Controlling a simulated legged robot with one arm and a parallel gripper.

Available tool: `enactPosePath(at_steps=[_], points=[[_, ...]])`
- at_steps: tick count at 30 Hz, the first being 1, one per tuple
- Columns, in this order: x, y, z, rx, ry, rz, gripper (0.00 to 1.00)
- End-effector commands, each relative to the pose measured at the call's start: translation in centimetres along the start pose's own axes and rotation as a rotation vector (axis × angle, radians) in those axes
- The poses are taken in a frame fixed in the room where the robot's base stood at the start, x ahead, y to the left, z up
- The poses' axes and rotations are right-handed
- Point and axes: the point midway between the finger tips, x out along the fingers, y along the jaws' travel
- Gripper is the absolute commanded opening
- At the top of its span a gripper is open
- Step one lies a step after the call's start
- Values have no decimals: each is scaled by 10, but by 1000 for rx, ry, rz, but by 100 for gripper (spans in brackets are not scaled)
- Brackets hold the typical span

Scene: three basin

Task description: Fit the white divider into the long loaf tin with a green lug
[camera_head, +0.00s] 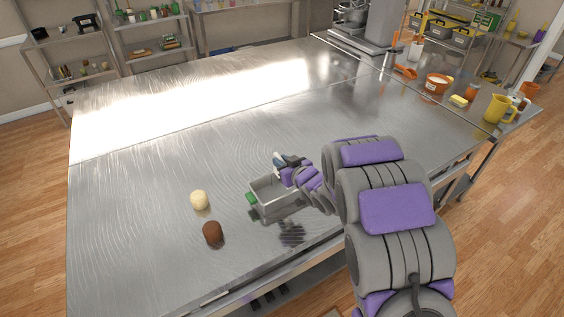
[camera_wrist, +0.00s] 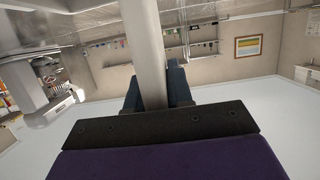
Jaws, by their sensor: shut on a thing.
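The long loaf tin (camera_head: 273,209) is a grey metal box on the steel table, with a green lug (camera_head: 251,198) on its left end. My gripper (camera_head: 281,162) is at the tin's far side, above its rim. In the wrist view my gripper (camera_wrist: 154,88) is shut on the white divider (camera_wrist: 142,40), a pale flat strip running up between the two dark blue fingers. Only a small pale part of the divider (camera_head: 277,155) shows in the head view. My gripper and arm hide part of the tin's right side. I cannot tell whether the divider touches the tin.
A cream ball (camera_head: 199,200) and a brown rounded thing (camera_head: 212,233) lie left of the tin on the steel table (camera_head: 140,215). The table's front edge is close below the tin. An orange pot (camera_head: 437,84) and yellow jug (camera_head: 497,108) stand far right. The table's left side is clear.

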Motion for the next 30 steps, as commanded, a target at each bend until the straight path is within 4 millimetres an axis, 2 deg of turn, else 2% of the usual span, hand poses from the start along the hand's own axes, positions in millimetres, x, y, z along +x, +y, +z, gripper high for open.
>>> enactPosePath(at_steps=[30], points=[[7,0,23,0,-1,1,0]])
